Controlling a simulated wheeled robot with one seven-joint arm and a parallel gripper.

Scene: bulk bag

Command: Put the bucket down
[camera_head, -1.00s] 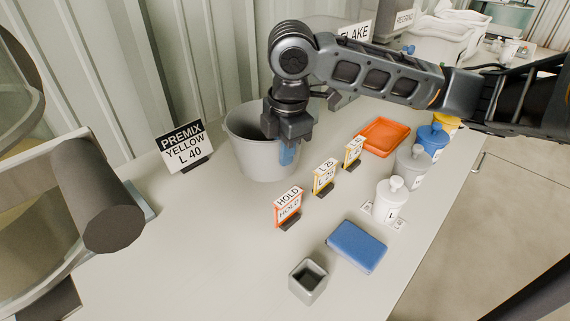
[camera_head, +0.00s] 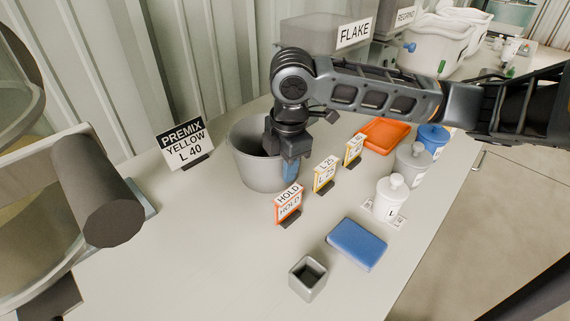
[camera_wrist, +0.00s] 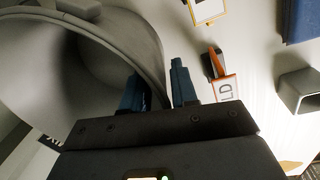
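The grey bucket (camera_head: 257,172) stands about upright at the back middle of the light table (camera_head: 215,250), just right of the PREMIX YELLOW sign. My gripper (camera_head: 290,168) is at the bucket's near right rim, pointing down. In the wrist view my gripper (camera_wrist: 160,90) has one blue finger inside and one outside the wall of the bucket (camera_wrist: 125,35), shut on it. The bucket looks empty where I see inside. I cannot tell whether its base touches the table.
The PREMIX YELLOW sign (camera_head: 184,146) stands left of the bucket. The HOLD sign (camera_head: 288,202) and two yellow-framed signs stand close on its right. The front left is clear.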

